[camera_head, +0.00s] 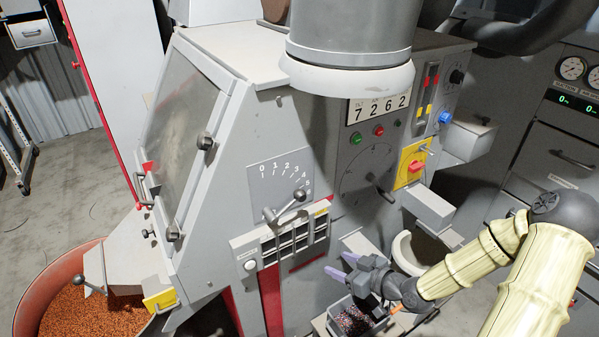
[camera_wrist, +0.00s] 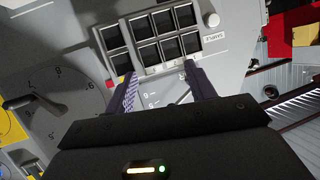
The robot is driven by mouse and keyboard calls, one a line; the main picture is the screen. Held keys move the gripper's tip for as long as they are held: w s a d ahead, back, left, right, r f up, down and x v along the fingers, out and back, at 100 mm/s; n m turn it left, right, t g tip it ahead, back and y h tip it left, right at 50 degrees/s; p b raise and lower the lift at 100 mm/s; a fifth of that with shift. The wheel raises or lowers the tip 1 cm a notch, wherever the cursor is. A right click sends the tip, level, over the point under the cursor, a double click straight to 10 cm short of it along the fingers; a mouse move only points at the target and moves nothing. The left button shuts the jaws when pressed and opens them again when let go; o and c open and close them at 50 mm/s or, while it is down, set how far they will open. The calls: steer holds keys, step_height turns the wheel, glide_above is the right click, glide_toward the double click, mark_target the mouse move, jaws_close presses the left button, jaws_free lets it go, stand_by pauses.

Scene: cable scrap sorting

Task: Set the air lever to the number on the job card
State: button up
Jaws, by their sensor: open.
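A lever with a dark ball knob (camera_head: 300,195) stands on a grey scale plate (camera_head: 258,190) on the machine's sloped front. The plate is numbered from 0 to 5, and the knob lies at its right end, close to 5. My gripper (camera_head: 342,265) is open and empty, below and right of the lever and apart from it. In the wrist view my gripper (camera_wrist: 163,76) has its two dark fingers spread in front of the panel, with small pale marks between them. I cannot make out a job card or its number in either view.
A sample rack (camera_head: 283,246) with dark square pockets sits just under the lever. A round dial with its own handle (camera_head: 380,190) is to the right, below the 7262 counter (camera_head: 379,108). A yellow plate with a red switch (camera_head: 412,165) and a grey ledge (camera_head: 430,209) stick out nearby.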

mark_target(300, 194)
step_height(300, 194, up, 12)
steer(key=w+t+y+p, duration=0.1)
steer(key=t+y+p, duration=0.1)
steer(key=p, duration=0.3)
steer(key=shift+d+t+y, duration=0.3)
steer(key=shift+d+t, duration=0.05)
steer(key=shift+t, duration=0.45)
steer(key=shift+w, duration=0.1)
steer(key=p+x, duration=0.7)
steer(key=x, duration=0.9)
steer(key=shift+a, duration=0.15)
steer(key=shift+w+a+f, duration=0.1)
steer(key=shift+w+a, duration=0.3)
steer(key=shift+w, duration=0.05)
jaws_close()
